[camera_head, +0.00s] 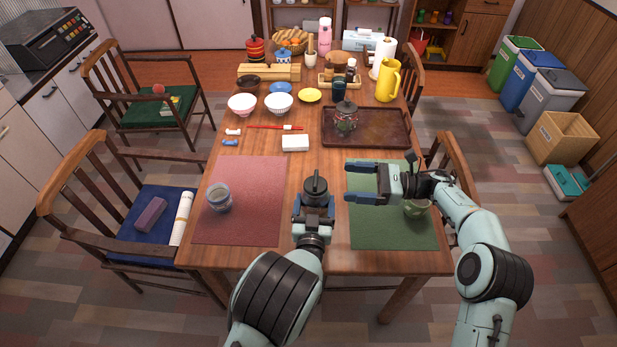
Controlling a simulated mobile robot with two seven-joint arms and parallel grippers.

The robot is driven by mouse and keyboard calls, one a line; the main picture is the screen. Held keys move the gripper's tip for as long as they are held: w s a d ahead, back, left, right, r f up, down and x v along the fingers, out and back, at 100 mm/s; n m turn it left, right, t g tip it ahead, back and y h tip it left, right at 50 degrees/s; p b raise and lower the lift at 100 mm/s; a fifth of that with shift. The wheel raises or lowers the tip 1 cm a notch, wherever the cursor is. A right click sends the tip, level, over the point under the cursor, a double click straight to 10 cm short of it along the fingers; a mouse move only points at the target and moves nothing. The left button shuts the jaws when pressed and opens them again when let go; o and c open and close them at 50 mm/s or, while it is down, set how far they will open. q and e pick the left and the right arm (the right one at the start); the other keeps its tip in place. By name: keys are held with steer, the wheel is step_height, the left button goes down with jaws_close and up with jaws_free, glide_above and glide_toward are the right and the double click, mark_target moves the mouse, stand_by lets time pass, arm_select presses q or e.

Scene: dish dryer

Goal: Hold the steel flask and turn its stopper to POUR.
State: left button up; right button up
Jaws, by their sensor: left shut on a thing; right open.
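The steel flask (316,200) stands near the middle of the table's front half, between the red and green mats. It looks dark from above, and its lower body is mostly hidden by my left gripper. Its dark stopper (316,183) is on top; I cannot read any marking or its turn position. My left gripper (315,207) is shut on the flask from the front, one finger on each side. My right gripper (358,182) is open and empty just right of the flask, over the green mat, its fingers pointing left towards the stopper, apart from it.
A grey cup (218,199) stands on the red mat (255,185). A green cup (417,208) is on the green mat (385,235), under my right arm. Behind are a white block (295,143) and a brown tray (385,128) with a glass jar (346,119).

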mark_target(318, 179)
steer(key=a, duration=1.1)
steer(key=shift+w+a, duration=0.3)
steer(key=shift+a, duration=0.05)
steer(key=c, duration=1)
